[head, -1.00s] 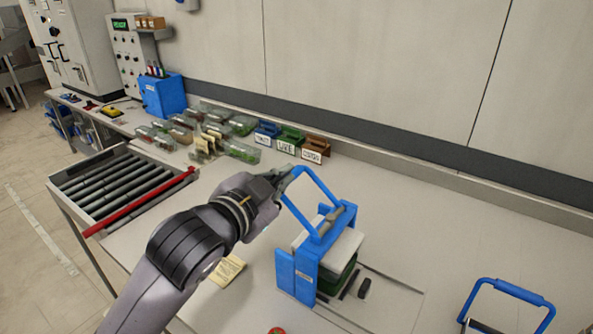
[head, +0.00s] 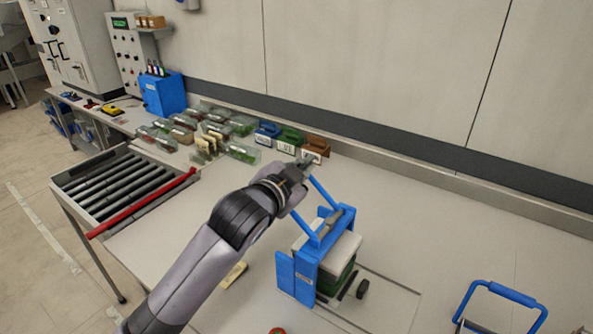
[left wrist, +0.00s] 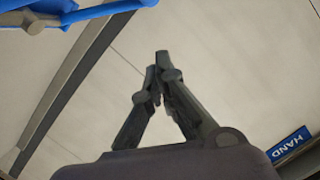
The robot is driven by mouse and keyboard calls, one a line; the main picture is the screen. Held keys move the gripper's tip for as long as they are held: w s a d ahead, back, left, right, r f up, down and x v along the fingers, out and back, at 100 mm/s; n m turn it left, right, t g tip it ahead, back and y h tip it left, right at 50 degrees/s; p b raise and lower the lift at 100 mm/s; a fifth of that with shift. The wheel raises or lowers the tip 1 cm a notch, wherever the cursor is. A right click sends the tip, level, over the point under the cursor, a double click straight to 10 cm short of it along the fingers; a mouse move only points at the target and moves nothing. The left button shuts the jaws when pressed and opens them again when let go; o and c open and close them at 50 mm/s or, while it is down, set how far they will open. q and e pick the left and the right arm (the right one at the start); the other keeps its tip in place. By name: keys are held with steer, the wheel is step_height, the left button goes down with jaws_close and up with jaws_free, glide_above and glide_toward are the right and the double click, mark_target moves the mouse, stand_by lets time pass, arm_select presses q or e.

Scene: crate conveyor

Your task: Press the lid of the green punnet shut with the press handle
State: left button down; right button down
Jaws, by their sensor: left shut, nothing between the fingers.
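The blue press (head: 304,272) stands on the bench right of centre in the head view. Its blue press handle (head: 325,194) is tilted up and back toward the left. The green punnet (head: 345,279) sits inside the press, under a white slab (head: 345,246); its lid cannot be made out. My left gripper (head: 309,161) is at the raised end of the handle, and my wrist hides part of the crossbar. In the left wrist view the fingers (left wrist: 161,56) are shut and empty, with the blue handle (left wrist: 105,10) at the upper left, apart from the fingertips. My right gripper is not in view.
Several clear punnets (head: 240,152) and labelled bins (head: 289,139) stand behind my left gripper, near the wall. A roller conveyor (head: 115,188) with a red bar (head: 145,205) is at the left. Another blue-handled frame (head: 513,294) stands at the lower right. The bench right of the press is mostly clear.

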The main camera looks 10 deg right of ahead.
arm_select(q)
steer(key=w+f, duration=0.1)
steer(key=w+a+f+p, duration=0.1)
steer(key=f, duration=0.1)
steer(key=shift+a+f, duration=0.1)
steer(key=shift+f, duration=0.15)
